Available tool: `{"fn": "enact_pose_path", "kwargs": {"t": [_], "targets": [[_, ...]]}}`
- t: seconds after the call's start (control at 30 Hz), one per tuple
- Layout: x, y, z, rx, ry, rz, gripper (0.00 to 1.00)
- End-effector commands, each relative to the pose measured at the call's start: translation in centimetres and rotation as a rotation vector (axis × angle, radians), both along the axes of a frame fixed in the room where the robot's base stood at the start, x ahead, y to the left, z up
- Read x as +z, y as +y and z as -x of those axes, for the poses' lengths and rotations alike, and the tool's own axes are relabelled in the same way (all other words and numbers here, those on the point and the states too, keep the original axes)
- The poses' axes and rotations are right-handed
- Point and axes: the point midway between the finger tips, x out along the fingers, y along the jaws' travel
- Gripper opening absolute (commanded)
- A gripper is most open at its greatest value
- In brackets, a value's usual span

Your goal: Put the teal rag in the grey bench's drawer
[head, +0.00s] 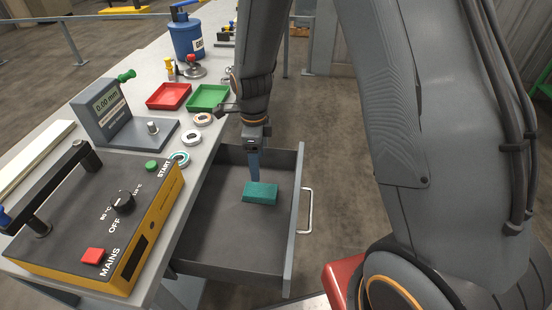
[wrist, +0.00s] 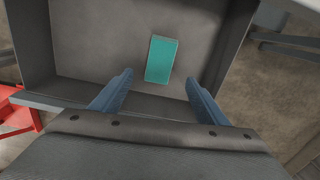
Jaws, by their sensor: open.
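The teal rag (head: 261,192), a small folded block, lies on the floor of the grey bench's open drawer (head: 225,225). In the wrist view the rag (wrist: 161,60) lies flat inside the drawer (wrist: 100,40), apart from the drawer walls. My gripper (head: 255,178) is over the drawer, beside the rag in the head view. In the wrist view my gripper (wrist: 158,80) has its two blue fingers spread wide with nothing between them. The rag lies just beyond the fingertips there. The drawer is pulled out from the grey bench (head: 215,140) and its handle (head: 307,210) faces right.
On the bench stand a yellow and black control box (head: 100,220), a gauge stand (head: 120,115), a red tray (head: 169,96), a green tray (head: 208,97) and several rings. A blue canister (head: 187,40) stands farther back.

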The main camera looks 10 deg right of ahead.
Motion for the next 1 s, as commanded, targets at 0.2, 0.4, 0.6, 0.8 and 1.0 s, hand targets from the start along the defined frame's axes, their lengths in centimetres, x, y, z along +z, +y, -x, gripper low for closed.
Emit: {"fn": "enact_pose_path", "kwargs": {"t": [0.2,0.4,0.6,0.8,1.0], "targets": [[3.8,-2.8,2.3,0.402,-0.031,0.002,0.68],[7.1,-5.5,5.4,0.857,-0.060,0.022,0.68],[9.7,-7.9,9.0,1.312,-0.080,0.058,0.68],[11.2,-9.5,12.1,1.685,-0.087,0.097,0.68],[11.7,-10.1,13.6,1.860,-0.085,0.117,0.68]]}}
